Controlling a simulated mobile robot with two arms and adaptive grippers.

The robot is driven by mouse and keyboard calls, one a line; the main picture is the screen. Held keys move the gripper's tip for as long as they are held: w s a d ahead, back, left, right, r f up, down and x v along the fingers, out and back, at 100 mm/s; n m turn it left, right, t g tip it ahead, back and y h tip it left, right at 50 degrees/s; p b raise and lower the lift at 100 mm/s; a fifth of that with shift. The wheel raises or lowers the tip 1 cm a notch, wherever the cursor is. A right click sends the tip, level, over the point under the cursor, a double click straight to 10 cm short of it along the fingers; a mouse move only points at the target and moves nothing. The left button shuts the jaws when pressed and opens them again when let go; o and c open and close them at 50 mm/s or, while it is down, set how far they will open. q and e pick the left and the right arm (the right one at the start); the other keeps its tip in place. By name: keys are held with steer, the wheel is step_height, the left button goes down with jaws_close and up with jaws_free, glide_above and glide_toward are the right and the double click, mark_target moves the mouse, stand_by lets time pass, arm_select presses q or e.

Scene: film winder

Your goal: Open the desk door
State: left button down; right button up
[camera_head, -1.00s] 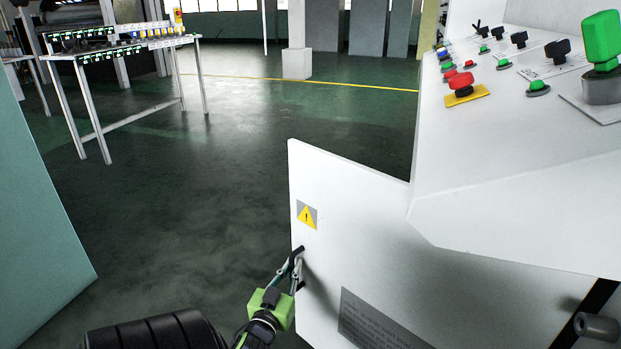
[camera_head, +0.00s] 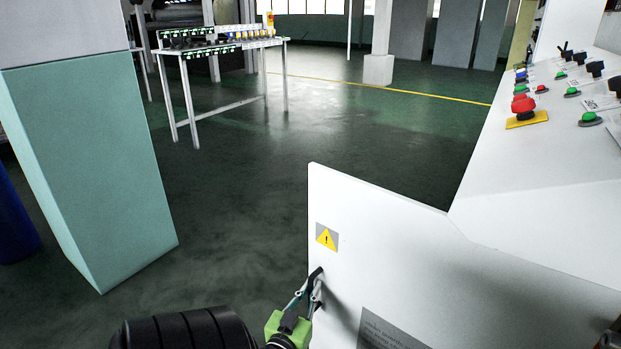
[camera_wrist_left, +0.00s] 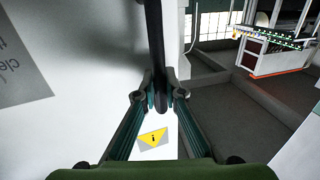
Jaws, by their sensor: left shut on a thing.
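The white desk door (camera_head: 400,265) stands swung out from the desk (camera_head: 545,195), with a yellow warning label (camera_head: 327,238) near its free edge and a grey text plate (camera_head: 385,335) lower down. My left gripper (camera_head: 314,287) is at the door's black handle (camera_head: 316,272), near the free edge. In the left wrist view the fingers (camera_wrist_left: 161,98) are closed on the dark handle bar (camera_wrist_left: 156,45), with the warning label (camera_wrist_left: 153,138) seen between them. My right gripper is not in view.
The sloped desk top carries a red button (camera_head: 523,104) and several switches. A pale green pillar (camera_head: 95,165) stands at the left. A long table (camera_head: 225,75) is further back. The dark green floor (camera_head: 250,200) between them is clear.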

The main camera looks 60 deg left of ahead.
arm_select(q)
steer(key=c, duration=2.4)
jaws_free()
